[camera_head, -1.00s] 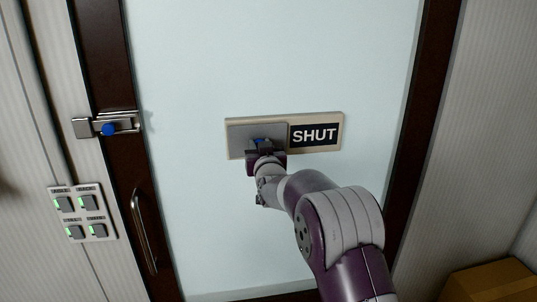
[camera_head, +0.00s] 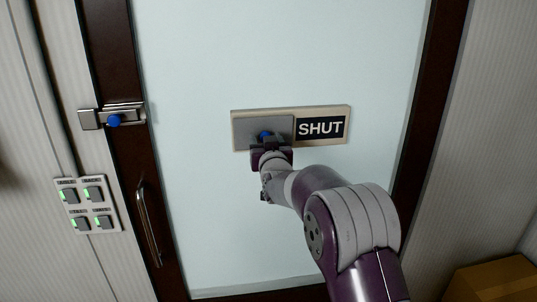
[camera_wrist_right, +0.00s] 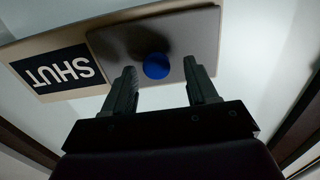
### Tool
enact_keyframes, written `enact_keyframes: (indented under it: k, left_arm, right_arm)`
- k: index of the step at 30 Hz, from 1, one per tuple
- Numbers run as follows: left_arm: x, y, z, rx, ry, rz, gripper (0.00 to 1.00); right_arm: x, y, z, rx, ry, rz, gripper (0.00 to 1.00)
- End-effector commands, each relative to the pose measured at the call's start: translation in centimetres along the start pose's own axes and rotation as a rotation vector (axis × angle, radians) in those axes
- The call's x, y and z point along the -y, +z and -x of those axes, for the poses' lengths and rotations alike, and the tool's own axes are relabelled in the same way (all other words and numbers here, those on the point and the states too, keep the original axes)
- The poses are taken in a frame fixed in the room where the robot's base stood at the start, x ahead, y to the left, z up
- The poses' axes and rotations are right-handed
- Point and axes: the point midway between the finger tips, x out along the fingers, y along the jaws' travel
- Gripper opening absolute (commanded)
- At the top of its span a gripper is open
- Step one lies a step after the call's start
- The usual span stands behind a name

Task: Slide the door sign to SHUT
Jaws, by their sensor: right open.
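The door sign (camera_head: 342,110) is a beige board on the pale door, with a dark panel reading SHUT (camera_head: 320,128) uncovered at its right. A grey sliding plate (camera_head: 246,127) with a blue knob (camera_head: 265,135) covers the left part. The wrist view shows the plate (camera_wrist_right: 203,30), the knob (camera_wrist_right: 156,66) and the SHUT panel (camera_wrist_right: 58,72) upside down. My right gripper (camera_head: 271,150) is at the lower edge of the plate, just below the knob. In the wrist view its open fingers (camera_wrist_right: 160,75) stand either side of the knob, with gaps. My left gripper is not in view.
A metal latch (camera_head: 92,119) with a blue knob is on the dark door frame at the left. Below are a switch panel (camera_head: 88,205) and a door handle (camera_head: 149,225). A cardboard box (camera_head: 490,282) sits at the lower right. The door around the sign is clear.

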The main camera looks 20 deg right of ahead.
Motion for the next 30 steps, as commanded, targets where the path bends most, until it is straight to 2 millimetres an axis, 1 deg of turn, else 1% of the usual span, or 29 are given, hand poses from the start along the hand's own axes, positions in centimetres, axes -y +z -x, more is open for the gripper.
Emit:
enact_keyframes:
  k: [1, 6, 9, 13, 15, 18, 30]
  left_arm:
    - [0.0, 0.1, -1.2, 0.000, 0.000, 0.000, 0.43]
    - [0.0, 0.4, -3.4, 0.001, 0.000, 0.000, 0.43]
    - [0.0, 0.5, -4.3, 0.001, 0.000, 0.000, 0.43]
    - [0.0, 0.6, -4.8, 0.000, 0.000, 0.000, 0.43]
    - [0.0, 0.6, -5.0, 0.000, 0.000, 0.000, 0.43]
    - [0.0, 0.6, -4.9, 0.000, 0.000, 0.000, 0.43]
    - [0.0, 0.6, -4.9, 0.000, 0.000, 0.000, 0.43]
  right_arm:
    - [0.0, 0.5, 1.1, -0.003, -0.001, 0.000, 0.58]
    - [0.2, 0.6, 5.7, -0.004, -0.002, 0.000, 0.58]
    - [0.2, 0.5, 8.2, -0.004, -0.002, 0.000, 0.58]
    - [0.2, 0.2, 10.4, -0.003, -0.002, 0.000, 0.58]
    - [0.3, 0.1, 11.0, -0.003, -0.002, 0.000, 0.58]
    - [0.3, 0.0, 11.3, -0.002, -0.002, 0.001, 0.58]
    - [0.3, 0.0, 11.3, -0.001, -0.002, -0.002, 0.58]
